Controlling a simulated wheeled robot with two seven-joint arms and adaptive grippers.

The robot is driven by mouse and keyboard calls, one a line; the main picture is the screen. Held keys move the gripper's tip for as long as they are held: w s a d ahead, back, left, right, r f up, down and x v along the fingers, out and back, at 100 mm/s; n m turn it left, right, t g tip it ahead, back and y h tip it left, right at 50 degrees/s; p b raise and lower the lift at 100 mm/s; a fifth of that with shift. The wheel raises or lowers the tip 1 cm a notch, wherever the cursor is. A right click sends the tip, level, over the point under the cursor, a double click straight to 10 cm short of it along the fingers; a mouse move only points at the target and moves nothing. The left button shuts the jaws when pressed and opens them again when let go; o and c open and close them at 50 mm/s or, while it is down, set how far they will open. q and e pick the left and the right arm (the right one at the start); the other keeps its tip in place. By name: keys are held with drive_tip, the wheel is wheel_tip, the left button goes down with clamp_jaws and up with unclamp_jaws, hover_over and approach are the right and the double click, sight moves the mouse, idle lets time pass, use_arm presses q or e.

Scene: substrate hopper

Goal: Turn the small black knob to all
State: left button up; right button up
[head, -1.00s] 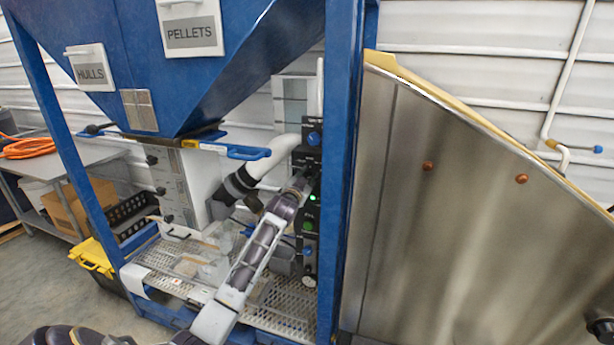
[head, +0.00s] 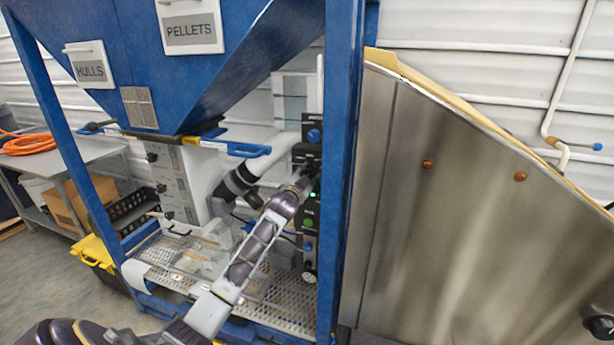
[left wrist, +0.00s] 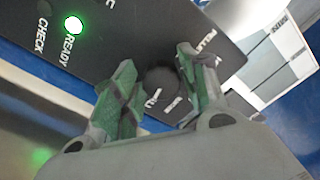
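The small black knob (left wrist: 160,82) sits on a black control panel (left wrist: 130,35) in the left wrist view. My left gripper (left wrist: 157,68) is open, with one green-padded finger on each side of the knob. I cannot tell whether either finger touches it. In the head view my left gripper (head: 304,183) is at the black panel (head: 308,222) behind the blue post, and my arm hides the knob. My right gripper is not in view.
A lit green lamp (left wrist: 74,25) marked READY is on the panel. The blue post (head: 341,170) stands close right of my left gripper. A large steel sheet (head: 460,215) fills the right side.

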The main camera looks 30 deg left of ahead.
use_arm(q)
drive_tip(key=shift+o, duration=0.7)
drive_tip(key=shift+s, duration=0.2)
drive_tip(key=v, duration=1.1)
drive_tip(key=shift+s, duration=0.3)
drive_tip(key=shift+d, duration=0.1)
idle(0.5)
